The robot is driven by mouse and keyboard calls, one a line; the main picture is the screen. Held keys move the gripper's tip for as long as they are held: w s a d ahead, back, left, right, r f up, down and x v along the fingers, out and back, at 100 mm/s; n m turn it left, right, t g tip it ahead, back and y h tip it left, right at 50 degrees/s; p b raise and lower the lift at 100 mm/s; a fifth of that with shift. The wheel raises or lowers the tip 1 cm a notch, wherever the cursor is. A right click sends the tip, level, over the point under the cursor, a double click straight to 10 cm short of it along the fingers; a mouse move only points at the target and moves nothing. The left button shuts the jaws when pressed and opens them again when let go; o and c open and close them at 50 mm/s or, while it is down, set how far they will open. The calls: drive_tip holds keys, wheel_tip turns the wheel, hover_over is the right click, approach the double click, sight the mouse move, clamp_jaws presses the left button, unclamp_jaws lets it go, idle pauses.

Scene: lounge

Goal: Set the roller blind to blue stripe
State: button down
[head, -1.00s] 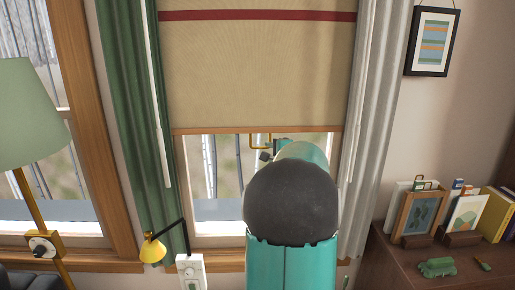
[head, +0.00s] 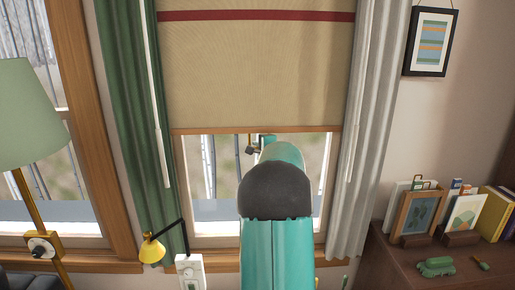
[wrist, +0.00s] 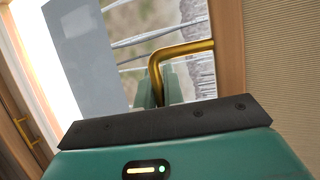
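The beige roller blind (head: 255,75) hangs over the upper part of the middle window in the head view. A red stripe (head: 255,16) crosses it near the top of the picture; no blue stripe shows. Its wooden bottom rail (head: 225,130) also runs along the right in the wrist view (wrist: 229,60). A brass pull handle (wrist: 185,50) juts from the rail. My gripper (wrist: 161,88) has its two green fingers close together on either side of the handle's long bar and looks shut on it. Their tips are partly hidden. My arm hides most of the handle in the head view.
Green and white curtains (head: 130,100) (head: 375,120) flank the window. A yellow lamp (head: 152,249) and a white wall box (head: 190,270) stand below left. A cabinet (head: 385,255) with frames and books is at right. A floor lamp (head: 25,120) is at left.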

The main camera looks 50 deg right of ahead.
drive_tip(key=shift+r, duration=0.1)
wheel_tip(320, 180, up, 13)
drive_tip(key=shift+f, duration=0.1)
idle(0.3)
drive_tip(key=c, duration=1.5)
unclamp_jaws()
drive_tip(key=shift+s, duration=0.1)
approach(259, 112)
drive_tip(key=v, duration=0.2)
drive_tip(key=shift+s+a, duration=0.15)
drive_tip(key=shift+s, duration=0.2)
